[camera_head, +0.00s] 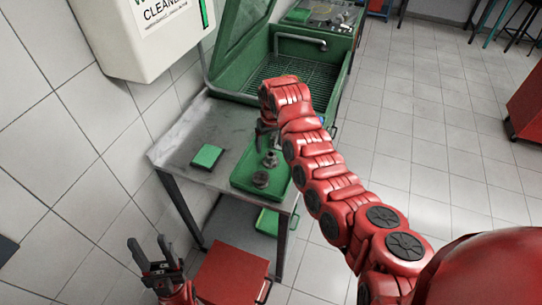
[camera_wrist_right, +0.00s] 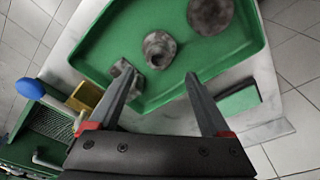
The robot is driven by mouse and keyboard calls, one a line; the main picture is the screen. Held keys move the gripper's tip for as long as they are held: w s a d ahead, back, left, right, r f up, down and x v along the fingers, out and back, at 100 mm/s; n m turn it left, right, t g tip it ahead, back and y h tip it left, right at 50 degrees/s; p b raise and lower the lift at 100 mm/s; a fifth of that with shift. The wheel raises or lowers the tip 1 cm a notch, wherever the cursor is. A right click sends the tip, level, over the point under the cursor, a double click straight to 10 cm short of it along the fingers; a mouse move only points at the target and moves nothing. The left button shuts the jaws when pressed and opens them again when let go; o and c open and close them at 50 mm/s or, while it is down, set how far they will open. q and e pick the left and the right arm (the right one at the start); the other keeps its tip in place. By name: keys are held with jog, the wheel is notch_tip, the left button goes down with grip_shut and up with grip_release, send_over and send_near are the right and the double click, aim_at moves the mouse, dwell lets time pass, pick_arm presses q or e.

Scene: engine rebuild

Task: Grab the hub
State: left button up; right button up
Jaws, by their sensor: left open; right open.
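Three dark grey metal parts lie in a green tray (camera_head: 243,185) on the metal table. In the right wrist view, a round part with a central hole (camera_wrist_right: 158,48), which looks like the hub, lies just beyond the gap between my fingertips. A larger round part (camera_wrist_right: 210,14) is at the top, and a smaller part (camera_wrist_right: 120,72) is partly hidden by the left finger. My right gripper (camera_wrist_right: 158,78) is open and empty above the tray; its arm covers part of the tray in the head view. My left gripper (camera_head: 148,246) is open and empty at lower left, away from the table.
A green parts washer (camera_head: 290,75) with its lid raised stands behind the tray. A green block (camera_head: 207,156) lies on the table (camera_head: 180,150) left of the tray. A red cabinet (camera_head: 232,272) stands in front. A white wall box (camera_head: 130,55) hangs at upper left.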

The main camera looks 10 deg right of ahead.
aim_at(271, 154)
notch_tip(271, 154, down, 4)
jog(key=p, duration=0.2)
jog(key=shift+s+d+f+p, duration=0.1)
jog(key=shift+f+p, duration=0.05)
jog(key=shift+p, duration=0.2)
jog(key=shift+f, duration=0.8)
grip_shut()
